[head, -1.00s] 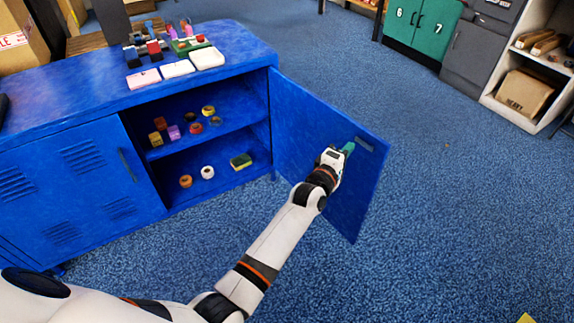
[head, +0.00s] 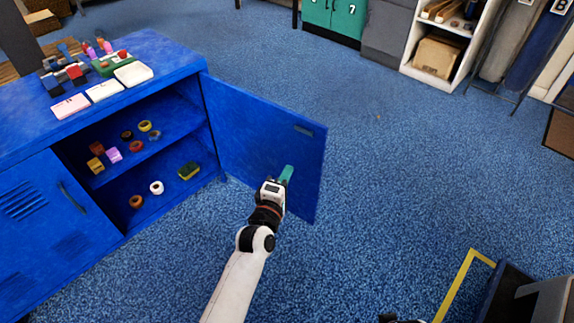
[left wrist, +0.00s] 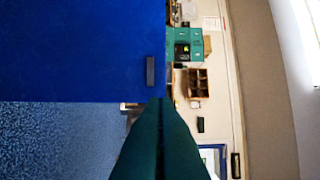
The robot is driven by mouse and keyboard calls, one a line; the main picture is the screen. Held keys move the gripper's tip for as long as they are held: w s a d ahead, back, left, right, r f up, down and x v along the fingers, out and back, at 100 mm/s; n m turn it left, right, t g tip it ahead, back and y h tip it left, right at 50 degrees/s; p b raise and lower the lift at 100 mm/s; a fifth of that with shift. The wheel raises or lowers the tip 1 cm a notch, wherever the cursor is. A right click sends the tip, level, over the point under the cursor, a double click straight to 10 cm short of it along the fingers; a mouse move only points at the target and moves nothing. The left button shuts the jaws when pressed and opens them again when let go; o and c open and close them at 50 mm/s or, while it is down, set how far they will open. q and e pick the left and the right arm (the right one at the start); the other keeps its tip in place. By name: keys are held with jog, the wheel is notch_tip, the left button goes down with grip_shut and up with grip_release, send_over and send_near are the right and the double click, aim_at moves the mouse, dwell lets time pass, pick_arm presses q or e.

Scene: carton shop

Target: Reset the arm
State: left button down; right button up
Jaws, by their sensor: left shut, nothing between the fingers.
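My left gripper (head: 286,174) is shut and empty, with its green fingers together. It is in front of the lower part of the open blue cabinet door (head: 245,135) in the head view. I cannot tell whether it touches the door. In the left wrist view the shut fingers (left wrist: 160,105) point toward the blue door panel (left wrist: 80,50), with its dark handle (left wrist: 150,70) just beyond the tips. My left arm reaches up from the bottom of the head view.
The blue cabinet (head: 150,65) stands open at left, with tape rolls, small blocks and a sponge (head: 189,171) on its shelves. Blue carpet (head: 400,170) is clear to the right. A yellow floor line (head: 460,280) and a dark object (head: 510,290) are at bottom right.

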pick_arm(q)
jog(key=shift+s, duration=0.2)
pick_arm(e)
jog(key=shift+f, duration=0.1)
